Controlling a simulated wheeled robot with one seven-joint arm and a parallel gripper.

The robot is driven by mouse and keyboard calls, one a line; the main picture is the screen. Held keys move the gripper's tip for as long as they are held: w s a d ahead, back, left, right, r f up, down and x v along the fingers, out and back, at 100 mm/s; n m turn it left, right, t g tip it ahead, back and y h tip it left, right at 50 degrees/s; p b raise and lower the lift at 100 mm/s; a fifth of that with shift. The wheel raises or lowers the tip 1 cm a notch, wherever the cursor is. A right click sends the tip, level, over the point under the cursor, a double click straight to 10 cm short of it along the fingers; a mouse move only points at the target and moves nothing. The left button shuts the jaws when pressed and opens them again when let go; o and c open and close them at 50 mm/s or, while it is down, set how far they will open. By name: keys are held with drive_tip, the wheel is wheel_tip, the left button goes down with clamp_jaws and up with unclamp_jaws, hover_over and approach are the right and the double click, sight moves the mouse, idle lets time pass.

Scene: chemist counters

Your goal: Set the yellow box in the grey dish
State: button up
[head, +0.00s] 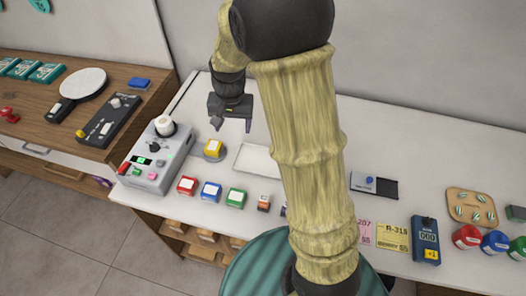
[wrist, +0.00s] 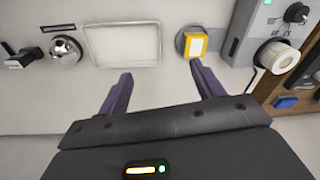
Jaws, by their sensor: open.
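The yellow box (head: 213,146) has a pale top and stands on the white counter, left of a shallow white tray. It also shows in the wrist view (wrist: 195,46). A grey dish (wrist: 179,41) shows under and around it; the box appears to rest in this dish, partly covering it. My gripper (head: 231,124) hangs above the counter, to the right of the box in the head view. In the wrist view its two purple fingers (wrist: 158,80) are spread wide with nothing between them. The box is beyond the right fingertip and apart from it.
The white tray (head: 240,166) lies beside the box. A grey console (head: 150,172) with knobs stands to the left. Red (head: 187,186), blue (head: 209,191) and green (head: 236,197) boxes line the front edge. A silver dome (wrist: 65,51) stands past the tray. My arm hides the middle counter.

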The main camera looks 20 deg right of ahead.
drive_tip(key=s+d+r+n+t, duration=0.1)
drive_tip(key=s+d+n, duration=0.3)
drive_tip(key=s, duration=1)
drive_tip(key=shift+s+d+r+t, duration=0.15)
drive_tip(key=shift+s+d+t, duration=0.2)
drive_tip(key=shift+d, duration=0.35)
